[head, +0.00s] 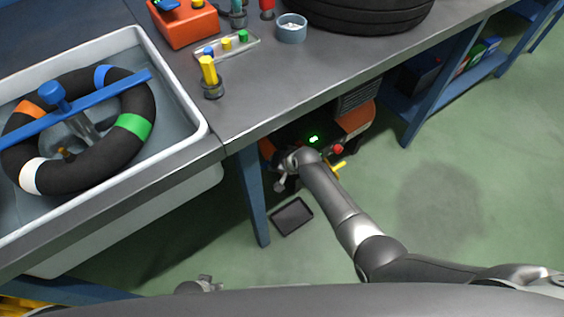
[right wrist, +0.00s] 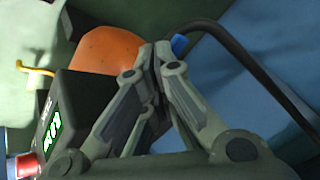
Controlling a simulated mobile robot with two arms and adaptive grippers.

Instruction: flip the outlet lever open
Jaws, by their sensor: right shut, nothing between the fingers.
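An orange compressor (head: 357,118) with a lit green display, a red knob (head: 338,149) and a yellow handle (head: 338,167) stands under the bench. My right gripper (head: 281,185) is at its near left side, shut and empty. In the right wrist view its fingertips (right wrist: 155,48) meet in front of the orange body (right wrist: 105,50). A small blue piece (right wrist: 179,44), perhaps the outlet lever, shows right beside the fingertips; I cannot tell whether they touch. A grey jointed part at the head view's bottom edge may be my left gripper (head: 204,284), mostly hidden.
The bench top (head: 300,75) overhangs the compressor, and a blue bench leg (head: 253,195) stands left of my right gripper. A dark hose (right wrist: 250,70) curves past on the right in the wrist view. A dark tray (head: 292,216) lies on the floor. The floor at right is clear.

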